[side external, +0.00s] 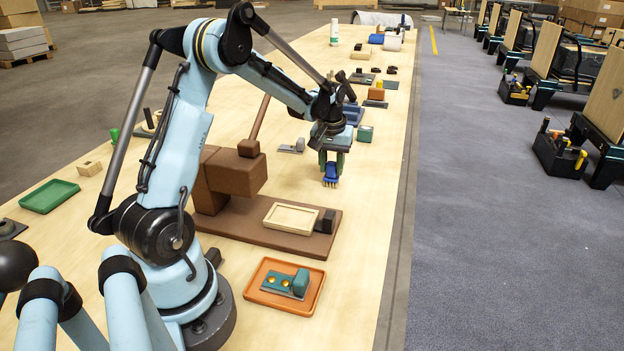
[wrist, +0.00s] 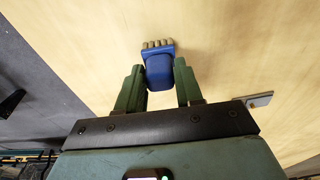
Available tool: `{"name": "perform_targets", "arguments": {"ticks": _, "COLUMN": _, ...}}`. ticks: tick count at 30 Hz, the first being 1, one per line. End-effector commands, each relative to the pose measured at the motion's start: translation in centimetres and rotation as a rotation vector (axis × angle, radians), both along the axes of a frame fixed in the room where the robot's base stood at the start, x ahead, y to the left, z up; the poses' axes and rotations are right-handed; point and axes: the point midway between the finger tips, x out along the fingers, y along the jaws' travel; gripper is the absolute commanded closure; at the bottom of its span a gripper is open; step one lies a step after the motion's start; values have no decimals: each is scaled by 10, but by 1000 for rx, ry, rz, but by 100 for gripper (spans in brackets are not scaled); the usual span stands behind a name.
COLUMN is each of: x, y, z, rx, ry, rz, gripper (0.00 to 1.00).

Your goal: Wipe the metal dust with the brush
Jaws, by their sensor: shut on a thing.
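My gripper (side external: 332,163) is out over the right part of the wooden table, pointing down. It is shut on a blue brush (side external: 331,180), whose pale bristles point down, close to the tabletop. In the wrist view the brush (wrist: 158,70) sits between the two green fingers of my gripper (wrist: 159,78), with its bristle tufts at the far end. I cannot tell whether the bristles touch the table. I cannot make out metal dust in either view.
A brown press with a base plate (side external: 230,225) holds a pale wooden frame (side external: 291,217) nearer the camera. An orange tray (side external: 263,297) holds a teal fixture. A grey metal piece (side external: 292,146) lies left of my gripper. A teal block (side external: 365,133) stands beyond it. The table's right edge is close.

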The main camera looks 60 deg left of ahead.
Motion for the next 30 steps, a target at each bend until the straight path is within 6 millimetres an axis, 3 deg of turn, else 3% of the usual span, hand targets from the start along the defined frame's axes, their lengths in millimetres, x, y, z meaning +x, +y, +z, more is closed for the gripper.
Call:
{"name": "perform_targets", "arguments": {"ticks": 15, "x": -34, "y": -34, "z": 0, "rx": -1, "ry": 1, "rz": -1, "gripper": 100}}
{"name": "perform_targets", "arguments": {"ticks": 19, "x": -33, "y": -33, "z": 22, "rx": 0, "ry": 0, "rz": 0, "gripper": 100}}
{"name": "perform_targets", "arguments": {"ticks": 30, "x": -33, "y": -33, "z": 54, "rx": 0, "ry": 0, "rz": 0, "gripper": 100}}
